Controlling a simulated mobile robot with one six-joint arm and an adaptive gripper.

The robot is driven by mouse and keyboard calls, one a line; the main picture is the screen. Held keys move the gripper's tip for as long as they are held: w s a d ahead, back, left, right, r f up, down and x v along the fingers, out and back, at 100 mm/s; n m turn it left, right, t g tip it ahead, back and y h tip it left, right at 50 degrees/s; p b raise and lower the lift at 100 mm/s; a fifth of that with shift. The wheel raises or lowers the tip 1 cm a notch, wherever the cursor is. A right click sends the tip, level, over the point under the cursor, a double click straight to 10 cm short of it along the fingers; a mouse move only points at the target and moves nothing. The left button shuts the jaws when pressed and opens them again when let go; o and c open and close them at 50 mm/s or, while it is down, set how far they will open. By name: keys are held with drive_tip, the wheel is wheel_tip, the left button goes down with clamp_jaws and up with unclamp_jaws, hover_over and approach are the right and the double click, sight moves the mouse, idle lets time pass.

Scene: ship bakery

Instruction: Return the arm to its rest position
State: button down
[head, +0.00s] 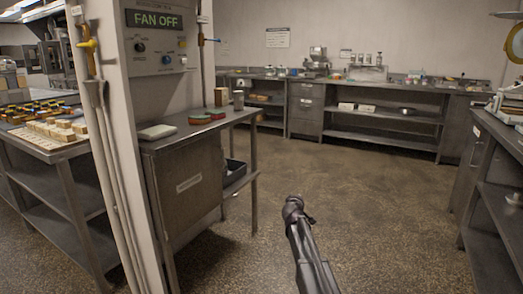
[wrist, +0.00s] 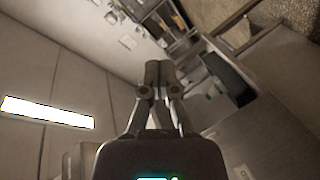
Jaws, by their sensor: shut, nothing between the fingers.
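My gripper (wrist: 160,72) shows in the middle of the wrist view. Its two fingers are together at the tips, with nothing held between them. The wrist view is tilted, with a wall, a bright ceiling light and furniture behind the fingers. In the head view, a dark part of my arm (head: 308,245) rises from the bottom edge over open floor, apart from the furniture. I cannot tell the gripper's fingers there.
A metal side table (head: 180,138) stands left of my arm, beside a white post with pipes (head: 112,150). A long counter (head: 375,118) runs along the back wall. Shelving (head: 492,205) stands at the right. The speckled floor (head: 370,215) between them is clear.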

drive_tip(key=s+d+f+m+g+h, duration=0.1)
drive_tip(key=s+d+f+m+g, duration=0.1)
drive_tip(key=s, duration=0.4)
drive_tip(key=s+d+f+m+g, duration=0.2)
drive_tip(key=s+d+f, duration=0.1)
drive_tip(key=s, duration=0.3)
drive_tip(key=s+a+f+m+g+y+p, duration=0.1)
drive_tip(key=s+f+g+y, duration=0.15)
drive_tip(key=s, duration=0.85)
drive_tip(key=s+a+f+m+g+y+p, duration=0.15)
drive_tip(key=s+g, duration=0.25)
drive_tip(key=s, duration=0.7)
drive_tip(key=s+a+f+m+g+y, duration=0.15)
drive_tip(key=s+g, duration=0.25)
drive_tip(key=s, duration=0.7)
wheel_tip(320, 180, up, 37)
drive_tip(key=p, duration=3.8)
drive_tip(key=shift+w+d+h, duration=0.35)
drive_tip(key=shift+w+d, duration=0.05)
drive_tip(key=shift+r, duration=0.1)
